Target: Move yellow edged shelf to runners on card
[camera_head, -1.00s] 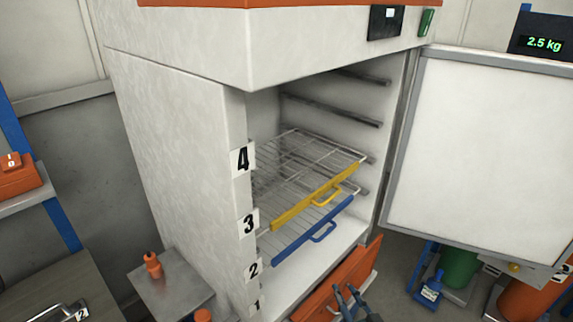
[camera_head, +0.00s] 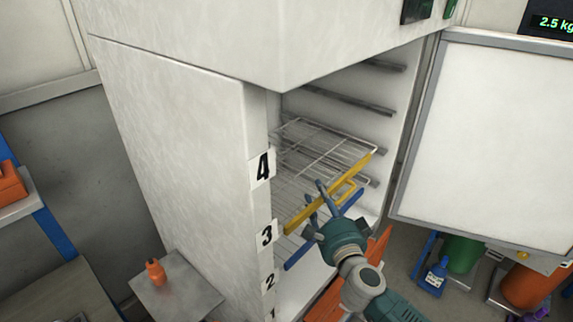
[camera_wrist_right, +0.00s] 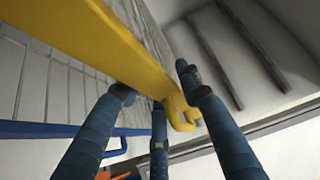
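The yellow edged shelf (camera_head: 305,210) is a wire rack inside the open cabinet, its front left end beside the "3" label (camera_head: 266,235). Its yellow edge (camera_wrist_right: 100,40) and yellow handle (camera_wrist_right: 181,110) cross the right wrist view. My right gripper (camera_head: 326,192) is in front of this edge at the handle. In the wrist view its blue fingers (camera_wrist_right: 157,92) are spread around the handle, not closed; contact cannot be told. A card at the bottom left edge is almost wholly cut off and unreadable. My left gripper is not in view.
A blue-edged rack (camera_head: 299,254) lies just below the yellow one. Empty runners (camera_head: 350,100) show above on the inner wall. The cabinet door (camera_head: 485,130) stands open at right. Labels "4" (camera_head: 262,166) and "2" (camera_head: 269,282) mark the left post.

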